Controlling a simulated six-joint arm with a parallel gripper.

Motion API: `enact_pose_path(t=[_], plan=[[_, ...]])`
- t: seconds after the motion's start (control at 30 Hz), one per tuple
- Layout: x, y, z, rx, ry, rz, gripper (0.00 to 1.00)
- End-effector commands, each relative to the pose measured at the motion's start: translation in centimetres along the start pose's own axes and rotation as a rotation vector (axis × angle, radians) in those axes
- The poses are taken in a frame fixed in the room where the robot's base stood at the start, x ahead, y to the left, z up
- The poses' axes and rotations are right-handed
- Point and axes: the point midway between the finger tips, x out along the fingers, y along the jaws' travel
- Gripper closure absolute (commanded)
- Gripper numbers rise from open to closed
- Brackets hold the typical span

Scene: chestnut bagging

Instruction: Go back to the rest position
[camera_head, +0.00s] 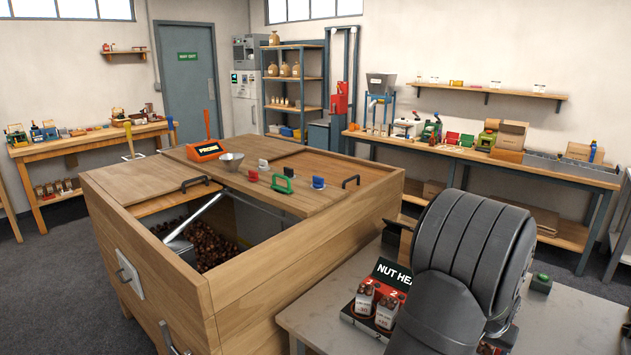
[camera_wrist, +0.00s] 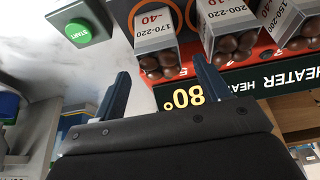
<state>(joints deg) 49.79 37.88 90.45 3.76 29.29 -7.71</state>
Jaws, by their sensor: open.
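My gripper shows in the wrist view (camera_wrist: 160,92) with its two dark blue fingers apart and nothing between them. It is near the nut heater (camera_wrist: 265,80), a black and red unit with a lit "80°" display. In the head view my dark arm covers part of the nut heater (camera_head: 390,268), and my gripper is hidden behind it. Filled chestnut bags (camera_wrist: 155,35) with printed weight labels stand in the heater's round places. Two of these bags (camera_head: 364,300) also show in the head view.
A green START button (camera_wrist: 78,32) sits beside the heater on the grey table (camera_head: 320,305). Left of it stands a large wooden chest (camera_head: 260,290) with an open hatch, loose chestnuts (camera_head: 205,232) and a metal scoop (camera_head: 185,240) inside. A cluttered workbench (camera_head: 560,176) runs along the back right.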

Motion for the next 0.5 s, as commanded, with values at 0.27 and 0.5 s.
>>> enact_pose_path(t=[0.27,0.5], plan=[[4.7,0.0,0.1,0.000,-0.002,-0.001,0.31],[3.6,0.0,-0.8,0.000,0.003,0.000,0.31]])
